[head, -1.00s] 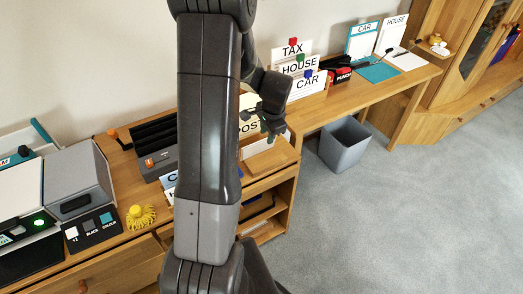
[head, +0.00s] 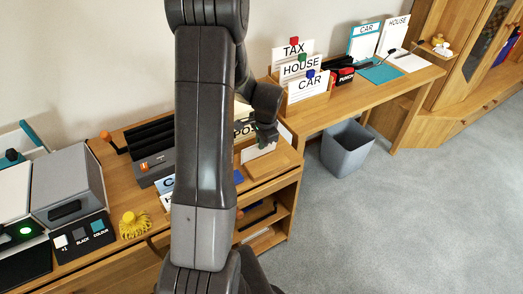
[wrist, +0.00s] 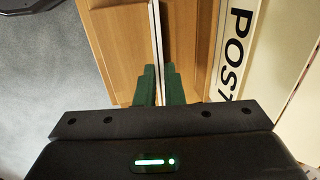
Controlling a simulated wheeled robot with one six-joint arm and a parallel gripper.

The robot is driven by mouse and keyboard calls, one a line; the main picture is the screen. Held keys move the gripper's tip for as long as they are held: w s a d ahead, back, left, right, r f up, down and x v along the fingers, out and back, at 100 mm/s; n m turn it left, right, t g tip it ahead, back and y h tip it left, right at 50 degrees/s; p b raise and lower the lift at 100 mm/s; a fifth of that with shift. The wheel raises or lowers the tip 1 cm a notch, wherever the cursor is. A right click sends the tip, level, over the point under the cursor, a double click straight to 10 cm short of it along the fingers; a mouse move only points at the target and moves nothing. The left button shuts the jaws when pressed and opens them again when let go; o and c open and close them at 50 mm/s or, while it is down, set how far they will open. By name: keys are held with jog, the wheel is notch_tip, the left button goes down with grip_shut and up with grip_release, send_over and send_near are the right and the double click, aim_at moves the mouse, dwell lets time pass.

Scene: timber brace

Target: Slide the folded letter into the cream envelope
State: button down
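My gripper (head: 267,142) points down over the right end of the low wooden desk. In the wrist view its green fingertips (wrist: 160,72) are close together, with a thin white sheet edge-on between them. I take this sheet for the folded letter (wrist: 154,25). In the head view a white sheet (head: 255,152) stands upright just below the fingers. I cannot tell how far down the fingers grip it. I cannot pick out the cream envelope with certainty; my arm hides part of the desk.
A cream box marked POST (wrist: 232,45) stands close beside my gripper. Cards marked TAX, HOUSE and CAR (head: 301,70) stand on the desk behind. A grey bin (head: 347,148) stands on the floor. Black trays (head: 145,137) and a grey machine (head: 68,185) are at left.

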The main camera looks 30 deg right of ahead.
jog(key=shift+r, duration=0.1)
dwell(0.3)
jog(key=shift+p+v, duration=1.6)
jog(key=shift+v, duration=0.8)
jog(key=shift+w+r, duration=0.1)
